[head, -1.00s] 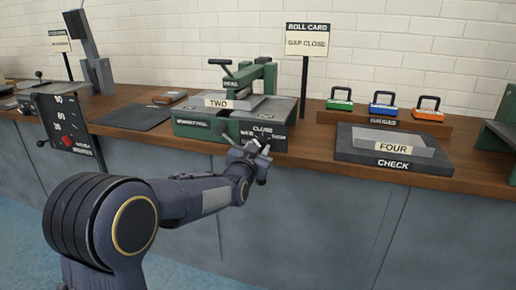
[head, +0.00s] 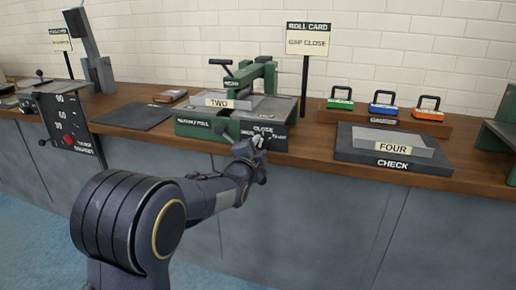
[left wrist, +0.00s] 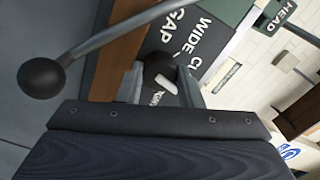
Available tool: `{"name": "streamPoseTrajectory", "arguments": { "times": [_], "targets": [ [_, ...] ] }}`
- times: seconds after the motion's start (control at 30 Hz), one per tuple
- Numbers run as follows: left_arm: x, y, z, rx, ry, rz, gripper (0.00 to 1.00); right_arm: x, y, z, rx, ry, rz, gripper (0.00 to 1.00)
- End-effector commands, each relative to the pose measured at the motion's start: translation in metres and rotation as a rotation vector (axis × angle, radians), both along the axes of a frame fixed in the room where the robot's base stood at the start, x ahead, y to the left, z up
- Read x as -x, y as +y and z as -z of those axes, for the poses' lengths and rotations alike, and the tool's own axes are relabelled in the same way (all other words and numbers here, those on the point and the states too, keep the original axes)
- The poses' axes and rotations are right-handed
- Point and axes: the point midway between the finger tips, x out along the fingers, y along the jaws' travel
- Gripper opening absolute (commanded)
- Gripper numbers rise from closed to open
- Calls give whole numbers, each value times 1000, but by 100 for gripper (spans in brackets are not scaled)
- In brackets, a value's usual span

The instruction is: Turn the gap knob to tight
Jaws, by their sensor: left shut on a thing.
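The gap knob (left wrist: 158,64) is dark and round with a white pointer mark, on a dark panel lettered WIDE, GAP and a partly hidden word starting with C. My left gripper (left wrist: 163,88) is at the knob, one finger on each side, shut on it. In the head view my left gripper (head: 248,150) is at the front panel (head: 266,134) of the green roller machine (head: 262,80), where CLOSE is readable. The gripper hides the knob there. The word by the pointer is partly covered. My right gripper is not in view.
A lever with a black ball end (left wrist: 41,78) lies close to my left gripper in the wrist view. A plate marked TWO (head: 217,102) lies on the machine. The roll card (head: 306,38) reads GAP CLOSE. The CHECK block (head: 393,162) is to the right.

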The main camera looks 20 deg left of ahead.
Motion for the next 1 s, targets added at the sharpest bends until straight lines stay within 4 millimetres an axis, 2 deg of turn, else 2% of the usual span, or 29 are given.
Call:
{"name": "streamPoseTrajectory", "arguments": {
  "times": [0.6, 1.0],
  "targets": [
    [0, -1, 1, -565, -19, 2, 10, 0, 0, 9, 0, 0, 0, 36],
    [0, -1, 0, -774, -24, 2, 10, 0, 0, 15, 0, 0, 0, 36]
  ]
}}
